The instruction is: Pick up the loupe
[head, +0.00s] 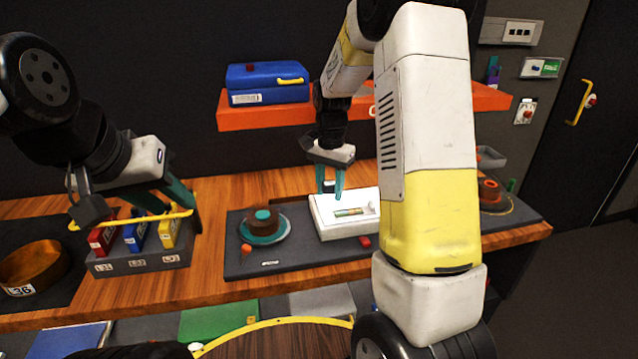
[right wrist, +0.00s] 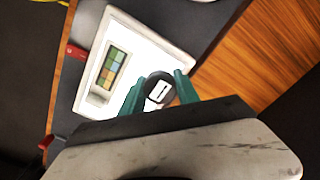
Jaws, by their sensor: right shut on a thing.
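The loupe (right wrist: 158,90) is a small dark round piece with a white label on its top in the right wrist view. My right gripper (right wrist: 159,92) is shut on it, with one teal finger on each side. In the head view my right gripper (head: 331,188) is over the left part of the white light box (head: 327,229), with a bit of the dark loupe (head: 328,185) between its fingers. Whether the loupe touches the box is unclear. My left gripper (head: 168,205) has its teal fingers apart, over the holder of coloured blocks.
A grey holder (head: 140,262) carries red, blue and yellow blocks, with a yellow bar (head: 130,220) by them. A teal-and-brown trackball (head: 263,222) sits left of the light box. An orange shelf (head: 265,115) with a blue case (head: 266,84) is behind.

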